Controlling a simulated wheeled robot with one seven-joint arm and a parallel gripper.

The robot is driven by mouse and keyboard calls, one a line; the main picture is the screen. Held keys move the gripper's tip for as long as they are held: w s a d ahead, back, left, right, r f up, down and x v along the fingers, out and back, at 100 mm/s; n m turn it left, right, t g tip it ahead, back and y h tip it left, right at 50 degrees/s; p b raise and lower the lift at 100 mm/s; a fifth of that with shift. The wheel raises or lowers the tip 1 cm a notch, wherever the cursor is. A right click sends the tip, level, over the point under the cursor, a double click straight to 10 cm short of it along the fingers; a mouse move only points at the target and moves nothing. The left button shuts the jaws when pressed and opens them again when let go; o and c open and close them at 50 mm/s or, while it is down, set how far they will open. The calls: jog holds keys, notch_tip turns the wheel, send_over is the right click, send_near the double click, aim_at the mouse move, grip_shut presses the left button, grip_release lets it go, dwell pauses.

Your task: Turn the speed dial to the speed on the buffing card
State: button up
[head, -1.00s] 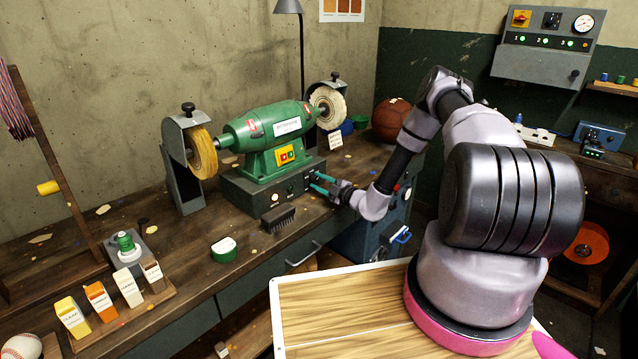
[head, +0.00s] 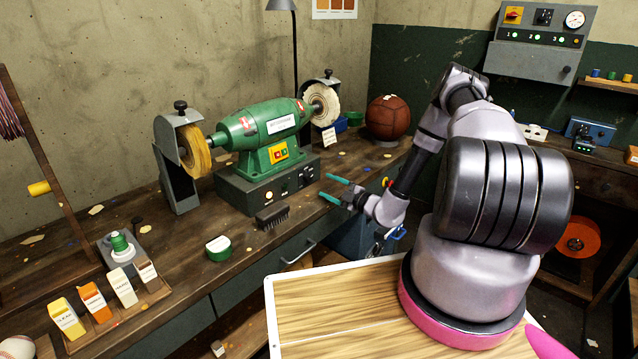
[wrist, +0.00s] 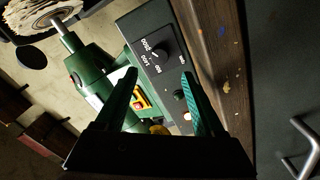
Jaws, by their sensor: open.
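The green buffing machine (head: 262,137) stands on the bench on a dark base. The black speed dial (wrist: 162,52) is on the base's front panel, ringed by small white numbers; I cannot tell surely which one it points at. The small white buffing card (head: 329,138) stands by the right-hand wheel; its writing is too small to read. My gripper (head: 325,186) is open and empty, its teal fingers apart, a short way out from the panel. In the wrist view the fingertips (wrist: 158,74) point toward the panel, with the dial just beyond them, untouched.
A black brush (head: 272,216) and a green-and-white tin (head: 218,248) lie on the bench in front of the base. A brown ball (head: 388,117) sits at the bench's far end. A drawer handle (head: 298,252) sticks out from the bench front.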

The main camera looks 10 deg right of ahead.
jog(key=shift+v, duration=1.65)
jog(key=s+a+r+n+g+y, duration=0.1)
jog(key=s+a+r+n+g, duration=0.3)
jog(key=r+n, duration=0.55)
jog(key=s+a+r+n+g, duration=0.25)
jog(key=r+n+g, duration=0.25)
jog(key=r+n, duration=0.45)
jog(key=s+a+r+n+g+y, duration=0.1)
jog(key=s+a+r+n+g, duration=0.3)
jog(key=r+n, duration=0.55)
jog(key=s+d+r+n+t+h, duration=0.2)
jog(key=s+d+r+n+h, duration=0.2)
jog(key=s+r+n, duration=0.5)
jog(key=s+d+r+n+t+h, duration=0.3)
jog(key=s+d+r+n+h, duration=0.2)
jog(key=s+r+n, duration=0.5)
jog(key=shift+s+d+n+t+h, duration=0.3)
jog(key=shift+s+d+n+h, duration=0.05)
jog(key=shift+s+n+h, duration=0.45)
